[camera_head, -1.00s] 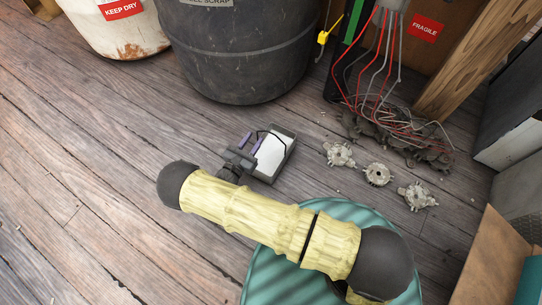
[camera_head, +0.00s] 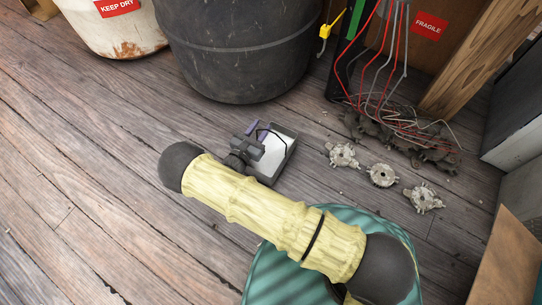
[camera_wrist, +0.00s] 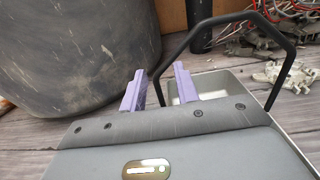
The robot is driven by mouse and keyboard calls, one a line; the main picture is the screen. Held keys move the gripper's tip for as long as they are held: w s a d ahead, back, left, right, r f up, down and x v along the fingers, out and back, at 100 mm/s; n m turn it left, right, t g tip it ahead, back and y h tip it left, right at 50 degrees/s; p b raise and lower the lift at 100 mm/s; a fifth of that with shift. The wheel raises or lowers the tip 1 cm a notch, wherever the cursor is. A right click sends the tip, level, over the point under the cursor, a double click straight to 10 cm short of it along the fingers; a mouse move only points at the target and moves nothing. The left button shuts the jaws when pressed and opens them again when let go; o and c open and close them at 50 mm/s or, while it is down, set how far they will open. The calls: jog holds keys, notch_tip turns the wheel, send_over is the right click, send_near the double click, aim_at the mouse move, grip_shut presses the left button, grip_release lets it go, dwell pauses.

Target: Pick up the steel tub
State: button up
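The steel tub (camera_head: 275,152) is a grey, open rectangular tub with a pale inside and a thin black handle. It stands on the plank floor in the middle of the head view. In the wrist view the tub (camera_wrist: 212,84) shows at the right, behind and beside my gripper, with its handle arched up. My gripper (camera_wrist: 159,88) has two purple fingers spread apart. The handle's left leg shows between them in the wrist view; I cannot tell its depth. In the head view my gripper (camera_head: 252,128) is at the tub's left side, and its body hides part of the tub.
A large dark barrel (camera_head: 240,50) stands just behind the tub. Several metal alternator parts (camera_head: 382,175) lie to the right, with red and grey wires (camera_head: 390,100) behind them. A white rusty drum (camera_head: 115,30) stands at the back left. The floor (camera_head: 80,160) at left is clear.

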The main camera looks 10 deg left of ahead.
grip_shut()
jog(key=shift+r, duration=0.1)
dwell(0.3)
notch_tip(320, 180, up, 10)
jog(key=p, duration=0.7)
jog(key=shift+p, duration=0.3)
